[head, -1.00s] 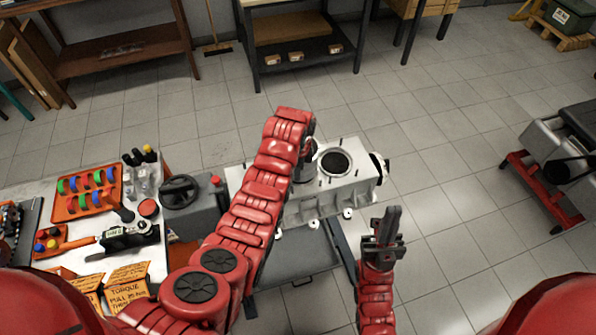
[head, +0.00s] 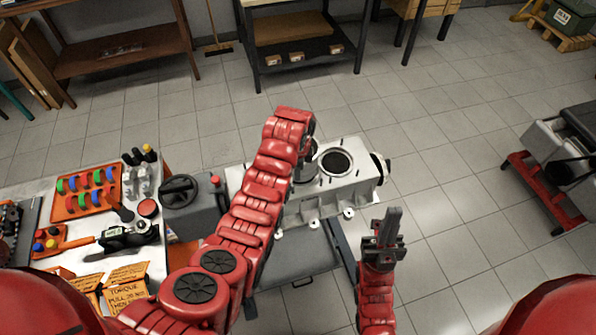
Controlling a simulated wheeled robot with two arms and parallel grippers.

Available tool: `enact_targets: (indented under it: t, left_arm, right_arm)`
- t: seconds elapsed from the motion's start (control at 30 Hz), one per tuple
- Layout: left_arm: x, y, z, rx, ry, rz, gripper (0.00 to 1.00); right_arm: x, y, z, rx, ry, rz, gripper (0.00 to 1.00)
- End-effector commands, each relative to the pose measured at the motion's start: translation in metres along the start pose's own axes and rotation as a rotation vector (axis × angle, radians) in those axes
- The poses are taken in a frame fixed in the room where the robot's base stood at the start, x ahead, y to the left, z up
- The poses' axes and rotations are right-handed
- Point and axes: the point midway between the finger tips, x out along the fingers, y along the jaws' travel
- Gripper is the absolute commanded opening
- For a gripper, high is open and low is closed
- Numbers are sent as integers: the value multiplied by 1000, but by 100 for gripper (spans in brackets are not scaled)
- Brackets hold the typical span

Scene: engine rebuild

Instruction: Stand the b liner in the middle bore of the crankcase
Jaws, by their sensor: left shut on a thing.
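The crankcase (head: 350,188) is a pale grey block on a stand, with a dark round open bore (head: 336,162) on its top toward the right. My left arm reaches over its left part and hides much of the top there. My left gripper (head: 309,150) is at the end of that arm, mostly hidden by it, just left of the open bore. It is shut on a grey cylindrical thing, likely the b liner (head: 304,172), low over the crankcase top. I cannot tell how far it sits in a bore. My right gripper (head: 389,226) is empty, fingers together, in front of the crankcase's right end.
A red-framed stand (head: 540,190) is at right. The floor between is clear.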

Motion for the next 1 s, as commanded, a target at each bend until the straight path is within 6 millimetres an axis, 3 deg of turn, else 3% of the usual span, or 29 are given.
enact_targets:
  t: [1.0]
  left_arm:
    - [15,0,0,0,0,-1,0]
  right_arm:
    - [-10,0,2,0,0,0,0]
